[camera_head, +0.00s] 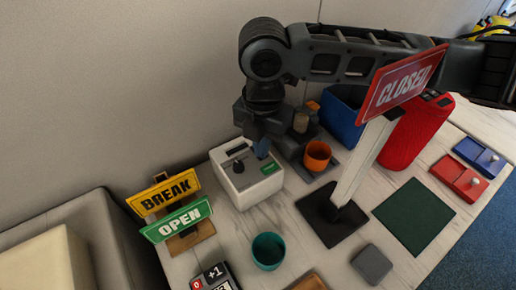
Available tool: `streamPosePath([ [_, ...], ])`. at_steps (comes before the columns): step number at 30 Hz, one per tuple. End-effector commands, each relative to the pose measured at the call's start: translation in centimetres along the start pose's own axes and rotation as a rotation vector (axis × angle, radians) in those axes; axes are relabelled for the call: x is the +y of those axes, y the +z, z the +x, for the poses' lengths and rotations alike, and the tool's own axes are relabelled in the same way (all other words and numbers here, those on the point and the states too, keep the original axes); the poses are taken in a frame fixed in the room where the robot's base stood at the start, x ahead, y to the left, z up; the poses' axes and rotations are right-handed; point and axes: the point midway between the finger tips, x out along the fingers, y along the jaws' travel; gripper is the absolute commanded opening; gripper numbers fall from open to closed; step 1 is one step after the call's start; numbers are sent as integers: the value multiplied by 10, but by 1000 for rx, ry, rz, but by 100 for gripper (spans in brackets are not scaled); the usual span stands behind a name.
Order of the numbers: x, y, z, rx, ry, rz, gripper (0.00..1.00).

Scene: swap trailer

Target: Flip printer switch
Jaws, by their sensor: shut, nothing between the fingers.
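A small white box (249,190), which looks like the printer, stands on the table near the wall. Its top has a dark slot, a dark round knob or switch (238,166) and a green label (269,169). My gripper (262,150) reaches down from above, over the back right part of the box's top. It is shut and holds nothing. Its bluish tip is to the right of the dark knob. I cannot tell whether the tip touches the box. The switch's position is too small to read.
Signs reading BREAK (165,194) and OPEN (178,219) stand left of the box. A CLOSED sign (403,84) rises on a post at right. An orange cup (317,155) and teal cup (268,251) stand nearby. A blue bin (343,119) and red object (414,132) stand behind.

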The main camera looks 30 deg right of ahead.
Motion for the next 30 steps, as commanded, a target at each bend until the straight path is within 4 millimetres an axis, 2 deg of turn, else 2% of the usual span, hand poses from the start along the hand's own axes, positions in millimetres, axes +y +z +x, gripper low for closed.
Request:
streamPosePath([
  [7, 0, 0, -5, 0, -2, 0, 0],
  [30, 0, 0, -62, 0, -1, 0, 0],
])
